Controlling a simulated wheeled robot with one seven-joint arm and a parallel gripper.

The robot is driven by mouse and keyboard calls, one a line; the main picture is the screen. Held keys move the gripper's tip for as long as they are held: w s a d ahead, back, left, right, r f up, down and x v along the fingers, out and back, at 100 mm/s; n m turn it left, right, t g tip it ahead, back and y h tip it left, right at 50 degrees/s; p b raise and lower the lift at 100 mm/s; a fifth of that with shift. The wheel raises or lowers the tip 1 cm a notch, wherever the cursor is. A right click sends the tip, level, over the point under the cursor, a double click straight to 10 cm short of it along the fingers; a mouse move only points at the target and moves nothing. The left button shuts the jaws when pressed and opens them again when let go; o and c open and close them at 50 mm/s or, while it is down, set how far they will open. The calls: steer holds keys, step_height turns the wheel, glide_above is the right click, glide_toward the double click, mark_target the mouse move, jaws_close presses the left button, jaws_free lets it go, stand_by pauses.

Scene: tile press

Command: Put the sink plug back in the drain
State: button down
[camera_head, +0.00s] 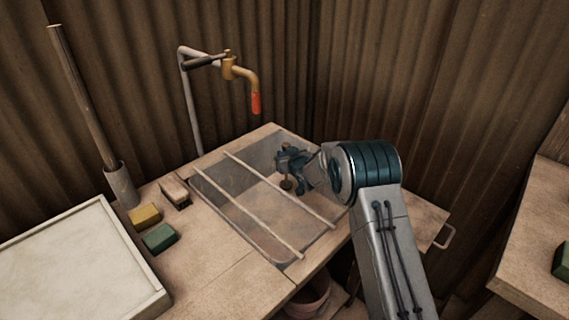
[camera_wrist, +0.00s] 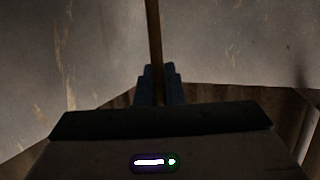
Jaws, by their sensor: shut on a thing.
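My gripper (camera_head: 289,168) reaches over the right side of the sink basin (camera_head: 226,186), at its far half. A small, dark brownish round piece, apparently the sink plug (camera_head: 286,184), hangs just under the fingers, which are shut on it. In the wrist view the dark blue fingers (camera_wrist: 160,88) are close together, with a thin brown strip running up from between them; I cannot tell what this strip is. The basin's grey walls fill the background there. The drain cannot be made out in either view.
Two pale rods (camera_head: 262,214) lie across the basin. A brass tap (camera_head: 231,68) with a red-orange tip stands behind it. Yellow (camera_head: 145,216) and green (camera_head: 159,238) blocks, a brush-like block (camera_head: 175,192) and a pale tray (camera_head: 62,262) are at left. Corrugated walls close the back.

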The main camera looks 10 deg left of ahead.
steer(key=shift+f, duration=1.3)
steer(key=shift+f+b, duration=0.2)
steer(key=shift+b, duration=0.1)
steer(key=c, duration=1.5)
jaws_free()
steer(key=shift+c, duration=0.2)
steer(key=shift+r, duration=0.2)
steer(key=p+v, duration=0.1)
steer(key=v, duration=1.1)
